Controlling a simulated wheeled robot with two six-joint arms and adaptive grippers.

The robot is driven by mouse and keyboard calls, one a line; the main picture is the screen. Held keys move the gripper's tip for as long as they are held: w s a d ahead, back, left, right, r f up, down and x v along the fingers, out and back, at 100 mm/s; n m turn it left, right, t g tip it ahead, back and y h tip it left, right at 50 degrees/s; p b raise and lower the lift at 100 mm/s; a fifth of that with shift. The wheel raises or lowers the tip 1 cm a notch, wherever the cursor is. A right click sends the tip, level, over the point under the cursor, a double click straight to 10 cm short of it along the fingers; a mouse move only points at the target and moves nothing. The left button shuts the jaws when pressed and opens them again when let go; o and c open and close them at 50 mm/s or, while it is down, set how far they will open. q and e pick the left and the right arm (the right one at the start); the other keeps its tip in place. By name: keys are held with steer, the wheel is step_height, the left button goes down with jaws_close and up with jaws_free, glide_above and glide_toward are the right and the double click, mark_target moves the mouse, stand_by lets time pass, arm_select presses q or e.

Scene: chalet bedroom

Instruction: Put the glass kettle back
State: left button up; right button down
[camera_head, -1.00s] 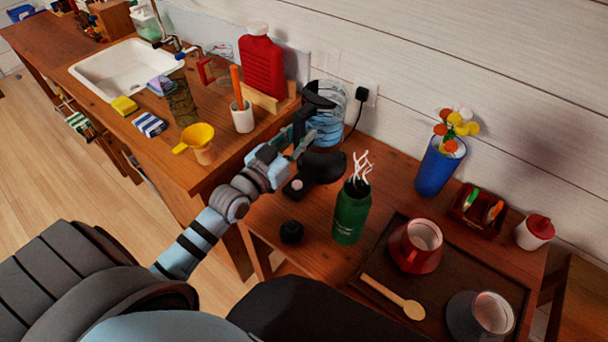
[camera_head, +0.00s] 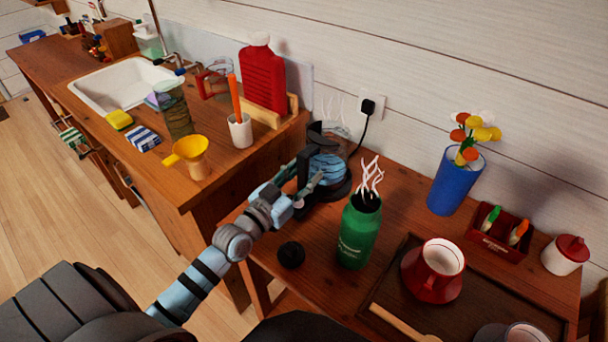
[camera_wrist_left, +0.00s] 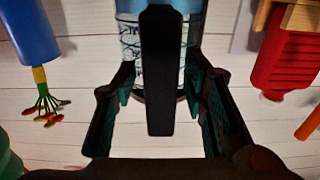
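The glass kettle (camera_head: 326,169), clear with a black handle and a bluish lower part, appears upright on its black base (camera_head: 338,190) by the wall. My left gripper (camera_head: 302,182) is at the kettle's handle side. In the left wrist view, the picture is upside down. The black handle (camera_wrist_left: 163,75) stands between the two spread fingers (camera_wrist_left: 162,92), with gaps on both sides. The kettle body (camera_wrist_left: 128,42) is beyond it. The exact contact between kettle and base is partly hidden by the gripper. My right gripper is out of view.
A green bottle (camera_head: 359,235) with white strands stands right of the kettle, and a black lid (camera_head: 291,254) lies in front. A red cup (camera_head: 435,264) is on the dark tray (camera_head: 399,268). The higher counter (camera_head: 220,184) is at left. A plug (camera_head: 369,107) is behind.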

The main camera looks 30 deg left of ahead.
arm_select(q)
steer(key=shift+s+r, duration=0.1)
steer(key=s+p, duration=0.1)
steer(key=s, duration=0.3)
steer(key=s+a+p, duration=0.1)
steer(key=s, duration=0.3)
steer(key=s+p, duration=0.1)
steer(key=s, duration=0.2)
steer(key=shift+s+a+f, duration=0.25)
steer(key=shift+s+a, duration=0.05)
steer(key=shift+s, duration=0.1)
steer(key=shift+d, duration=0.1)
